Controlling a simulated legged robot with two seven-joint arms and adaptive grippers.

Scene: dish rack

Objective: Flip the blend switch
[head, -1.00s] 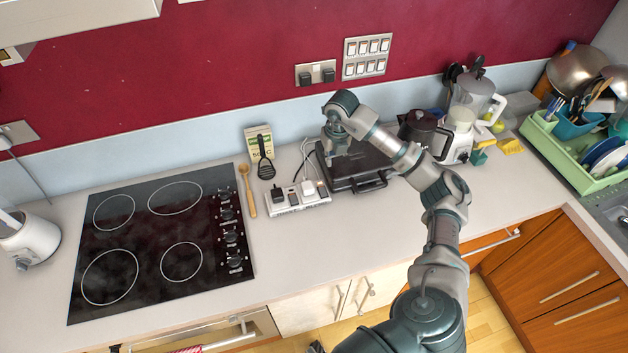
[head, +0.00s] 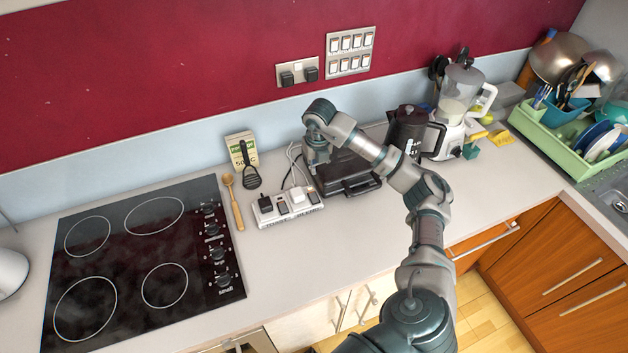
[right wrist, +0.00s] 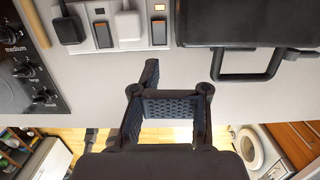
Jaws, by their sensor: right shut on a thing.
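A white power strip (head: 272,219) lies on the counter with plugs and rocker switches. Lettering runs along its front edge, too small to read surely. My right gripper (head: 318,163) is just behind and right of the strip, by the black appliance's left edge. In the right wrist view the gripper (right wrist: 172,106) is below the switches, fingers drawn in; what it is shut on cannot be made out. My left gripper is out of view.
A flat black appliance (head: 346,178) with a front handle is close right of the strip. A black kettle (head: 407,130) and a blender (head: 460,100) stand farther right. A wooden spoon (head: 234,205), black spatula (head: 251,178) and hob (head: 140,265) are left. Counter in front is clear.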

